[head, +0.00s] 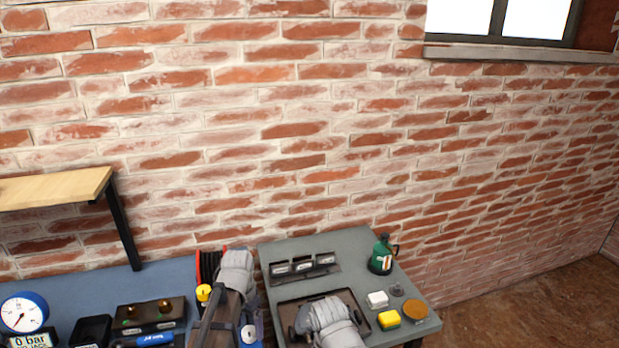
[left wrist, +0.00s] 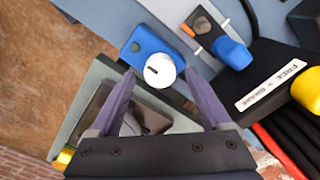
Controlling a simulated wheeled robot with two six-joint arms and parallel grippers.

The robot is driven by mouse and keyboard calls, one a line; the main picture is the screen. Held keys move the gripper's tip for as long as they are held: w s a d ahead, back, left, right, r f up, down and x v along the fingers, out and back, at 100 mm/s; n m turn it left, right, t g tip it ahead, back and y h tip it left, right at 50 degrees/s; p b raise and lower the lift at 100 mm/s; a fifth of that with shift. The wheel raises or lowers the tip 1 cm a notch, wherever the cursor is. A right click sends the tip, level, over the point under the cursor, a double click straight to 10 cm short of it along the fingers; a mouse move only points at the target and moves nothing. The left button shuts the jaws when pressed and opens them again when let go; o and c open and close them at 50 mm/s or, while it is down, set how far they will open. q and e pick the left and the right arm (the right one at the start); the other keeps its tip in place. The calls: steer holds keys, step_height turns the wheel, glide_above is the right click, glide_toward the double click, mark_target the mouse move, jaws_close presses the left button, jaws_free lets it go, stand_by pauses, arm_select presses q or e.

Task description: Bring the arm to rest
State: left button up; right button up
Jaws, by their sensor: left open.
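My left gripper (head: 218,322) shows at the bottom of the head view, below its grey wrist, over the edge between the blue bench and the grey table. In the left wrist view its two purple fingers (left wrist: 158,88) stand apart with nothing between them. Beyond the fingertips is a blue box with a white knob (left wrist: 158,70). The gripper looks clear of it, but the exact gap is hard to judge. A grey rounded form (head: 328,322) over the brown tray is cut by the lower edge of the head view. I see no right fingers.
The blue bench (head: 165,283) carries a gauge (head: 24,313) and a dark box with brass fittings (head: 150,314). A red hose (head: 207,262) is close to my left wrist. A wooden shelf (head: 55,188) juts out at left.

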arm_select(q)
step_height(320, 180, down, 2)
steer(key=shift+b, duration=0.5)
steer(key=shift+r+n+p, duration=0.35)
steer(key=shift+n, duration=0.05)
steer(key=n, duration=1.1)
steer(key=shift+n, duration=0.3)
steer(key=n, duration=0.4)
steer(key=shift+s, duration=0.1)
